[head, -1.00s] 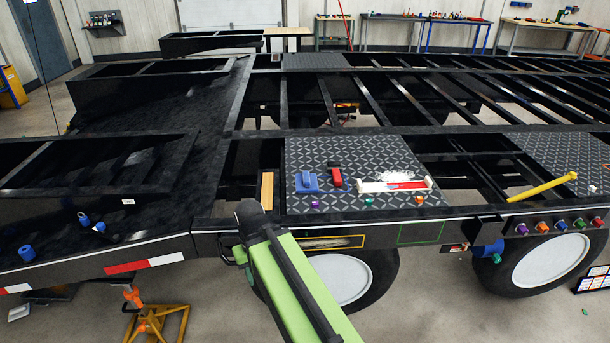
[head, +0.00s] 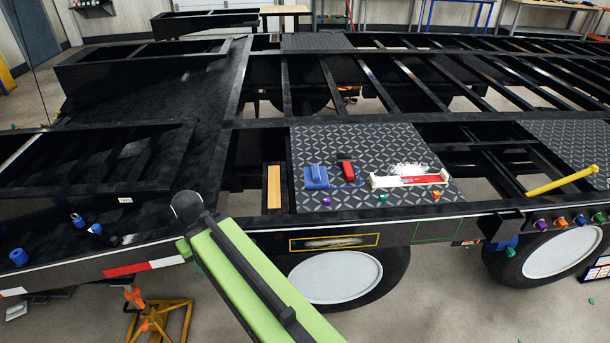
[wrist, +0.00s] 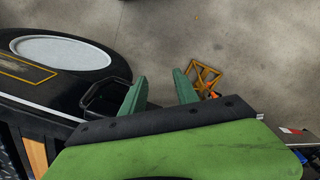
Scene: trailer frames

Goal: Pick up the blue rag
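A blue item (head: 316,177), which looks like the rag, lies on the patterned metal plate (head: 335,138) on the trailer frame in the head view. It is small there, so its folds are hard to make out. My gripper (wrist: 160,88) shows two green fingers spread apart in the wrist view, with nothing between them but floor behind. It is outside the trailer's side, apart from the blue item, which I cannot make out in the wrist view. In the head view my green arm rises in front of the trailer, and the fingers are not clearly visible.
A red item (head: 346,171) and a red-and-white tool (head: 408,181) lie beside the blue item. Small coloured pieces line the plate's front edge. A wooden block (head: 274,187) is to the left. A wheel (head: 335,277) and an orange stand (head: 160,322) are below; a yellow bar (head: 562,181) is right.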

